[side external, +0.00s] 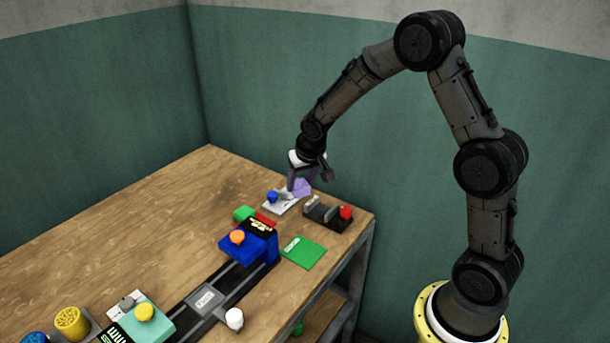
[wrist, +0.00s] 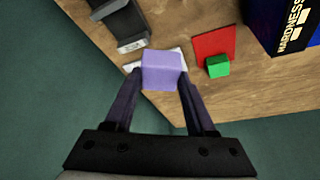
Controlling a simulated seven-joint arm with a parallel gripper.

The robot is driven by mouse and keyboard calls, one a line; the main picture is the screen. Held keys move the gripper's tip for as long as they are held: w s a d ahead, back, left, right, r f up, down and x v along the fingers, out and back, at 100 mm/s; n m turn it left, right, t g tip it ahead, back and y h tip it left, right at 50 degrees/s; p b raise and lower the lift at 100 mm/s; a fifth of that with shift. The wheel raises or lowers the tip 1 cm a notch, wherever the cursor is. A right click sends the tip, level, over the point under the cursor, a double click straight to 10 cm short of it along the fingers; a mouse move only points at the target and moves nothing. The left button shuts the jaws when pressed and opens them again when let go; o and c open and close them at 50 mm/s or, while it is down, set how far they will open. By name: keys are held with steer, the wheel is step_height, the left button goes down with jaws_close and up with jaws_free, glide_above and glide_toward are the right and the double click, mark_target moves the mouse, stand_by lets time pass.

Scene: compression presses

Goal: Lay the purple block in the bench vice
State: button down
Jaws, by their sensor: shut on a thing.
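The purple block (side external: 302,187) is between the fingertips of my gripper (side external: 300,190), which is shut on it. In the wrist view the purple block (wrist: 162,69) sits between the two fingertips of my gripper (wrist: 160,74), over a white plate. Whether it touches the plate is hard to tell. The bench vice (side external: 327,214), a dark base with grey upright jaws and a red knob, stands to the right of the block in the side view. The bench vice (wrist: 122,24) shows partly at the upper left of the wrist view, with a gap between its jaws.
The white plate (side external: 280,206) bears a blue knob. A green block (side external: 244,213) and red pad (side external: 266,219) lie beside a blue press (side external: 263,247) with an orange knob. A green pad (side external: 303,252) lies before the vice. The table's right edge is close to the vice.

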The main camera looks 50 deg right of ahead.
steer(key=shift+a+f+n+t+y, duration=0.1)
steer(key=shift+f+n+t+y, duration=0.1)
steer(key=shift+n, duration=0.35)
steer(key=shift+f+n+t+y, duration=0.1)
steer(key=shift+n+y, duration=0.1)
steer(key=shift+n, duration=0.35)
steer(key=shift+f+n+y, duration=0.2)
steer(key=shift+n+y, duration=0.2)
steer(key=shift+n, duration=0.6)
steer(key=shift+d+f+n+y, duration=0.25)
steer(key=shift+d+n, duration=0.35)
steer(key=shift+n, duration=0.4)
steer(key=shift+s+d+n, duration=0.2)
steer(key=shift+d+n, duration=0.1)
steer(key=shift+d, duration=0.05)
steer(key=shift+m, duration=0.6)
steer(key=s+d, duration=0.2)
steer(key=d, duration=0.1)
steer(key=s+d, duration=0.1)
steer(key=shift+d+f, duration=0.2)
steer(key=shift+d, duration=0.1)
steer(key=shift+f, duration=2.95)
